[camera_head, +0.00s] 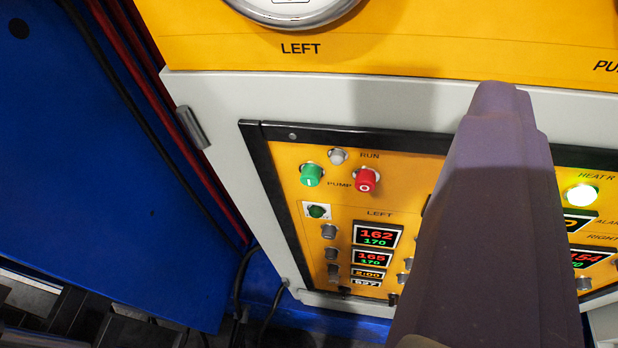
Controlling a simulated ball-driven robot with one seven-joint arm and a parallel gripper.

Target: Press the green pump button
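The green pump button (311,175) is a round green knob marked "I". It sits at the upper left of the yellow control panel (400,210), beside the word PUMP. The red pump button (366,180), marked "O", is just right of that word. My gripper (497,88) shows as one dark purple-grey tapered form with no gap at its tip, so it looks shut. It is in front of the panel, to the right of both buttons and apart from the green one in the picture. It hides the panel's middle.
A smaller green button (317,211) on a white square plate is below the green pump button. Red-and-green displays (377,235) and small grey knobs line the panel. A lit lamp (581,195) is at right. A blue wall (90,160) and cables are left.

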